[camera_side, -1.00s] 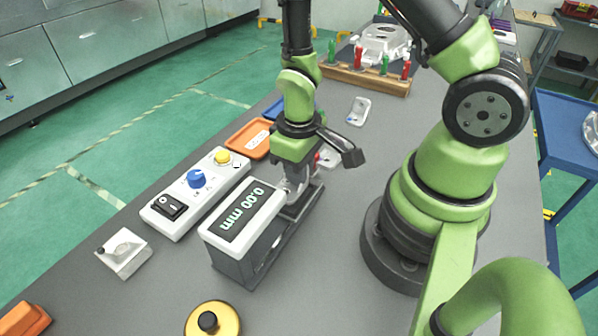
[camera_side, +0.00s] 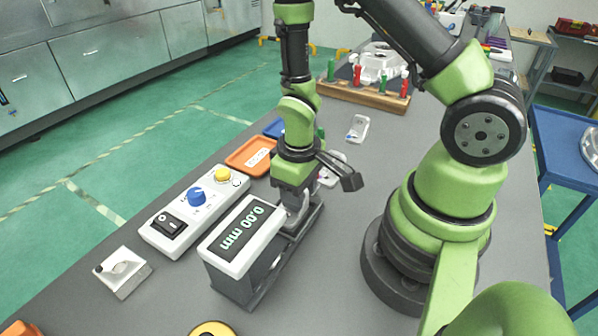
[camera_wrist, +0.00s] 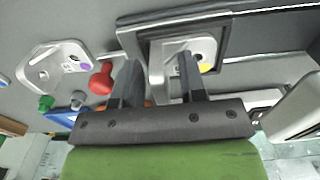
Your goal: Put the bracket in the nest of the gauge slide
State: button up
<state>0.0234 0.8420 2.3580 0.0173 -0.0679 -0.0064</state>
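The bracket (camera_wrist: 157,68) is a small silver casting with a bored hole. In the wrist view it sits between the two dark fingers of my gripper (camera_wrist: 160,72), which appear shut on it. In the side view my gripper (camera_side: 293,198) points down over the gauge slide (camera_side: 310,212), right behind the gauge's white display housing, which reads 0.00 mm (camera_side: 240,235). The bracket is at or just above the slide's dark frame, which shows in the wrist view (camera_wrist: 225,30). The nest is mostly hidden, so I cannot tell whether the bracket is seated.
A control box (camera_side: 168,225) with a blue knob and yellow button stands left of the gauge. An orange tray (camera_side: 236,160) lies behind it. A small fixture block (camera_side: 122,272) is at front left. A wooden rack (camera_side: 365,95) with red and green handles stands at the back.

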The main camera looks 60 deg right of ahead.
notch_tip(320, 180, up, 19)
jog(key=s+a+m+t, duration=0.1)
jog(key=m+t, duration=0.1)
jog(key=t, duration=0.1)
jog(key=s+a+r+m+t+y, duration=0.2)
jog(key=s+r+t, duration=0.2)
jog(key=s+r, duration=0.2)
notch_tip(320, 180, up, 3)
jog(key=shift+s+a+f, duration=0.15)
jog(key=shift+s, duration=0.25)
